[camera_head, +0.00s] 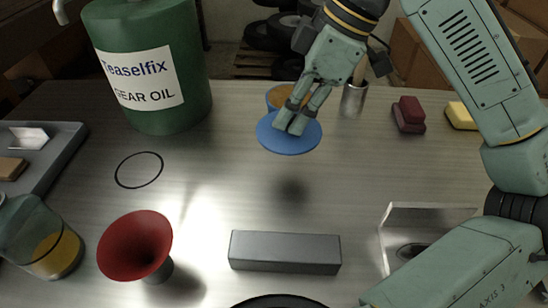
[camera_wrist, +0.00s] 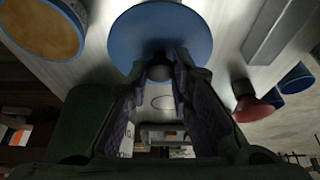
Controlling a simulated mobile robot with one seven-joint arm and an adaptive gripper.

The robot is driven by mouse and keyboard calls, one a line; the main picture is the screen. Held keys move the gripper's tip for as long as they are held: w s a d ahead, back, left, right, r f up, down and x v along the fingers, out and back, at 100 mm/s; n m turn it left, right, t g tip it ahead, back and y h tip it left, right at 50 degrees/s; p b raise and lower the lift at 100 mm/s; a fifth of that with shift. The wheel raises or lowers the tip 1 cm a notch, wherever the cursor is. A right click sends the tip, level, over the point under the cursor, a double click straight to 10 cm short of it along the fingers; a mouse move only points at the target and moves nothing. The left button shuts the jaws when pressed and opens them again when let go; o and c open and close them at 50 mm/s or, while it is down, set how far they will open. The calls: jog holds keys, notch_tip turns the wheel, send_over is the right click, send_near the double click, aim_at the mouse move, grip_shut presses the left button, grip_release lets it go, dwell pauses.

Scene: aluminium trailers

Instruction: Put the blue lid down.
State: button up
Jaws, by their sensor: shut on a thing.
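The blue lid (camera_head: 290,142) is a flat round disc, held level above the metal table, with a dark shadow on the table below it. My gripper (camera_head: 290,122) is shut on it from above. In the wrist view the lid (camera_wrist: 160,25) fills the top middle, and my gripper's fingertips (camera_wrist: 160,68) close on a dark knob at its centre, partly hidden. A blue tub (camera_head: 274,97) with orange-brown contents stands just behind the lid, partly hidden by it and my gripper. The tub also shows at upper left in the wrist view (camera_wrist: 74,10).
A green oil drum (camera_head: 195,60) stands back left, near a black ring outline (camera_head: 139,170). A red funnel (camera_head: 135,245), glass jar (camera_head: 30,240), grey bar (camera_head: 285,252) and metal bracket (camera_head: 430,217) line the front. The table between lid and bar is clear.

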notch_tip(320, 180, down, 9)
jog(key=shift+r, duration=0.15)
dwell(0.4)
jog(key=shift+f, duration=0.2)
jog(key=o, duration=0.9)
jog(key=shift+o, duration=0.2)
jog(key=shift+r, duration=0.1)
jog(key=v, duration=1.2)
jog(key=shift+d+r, duration=0.1)
jog(key=shift+r, duration=0.05)
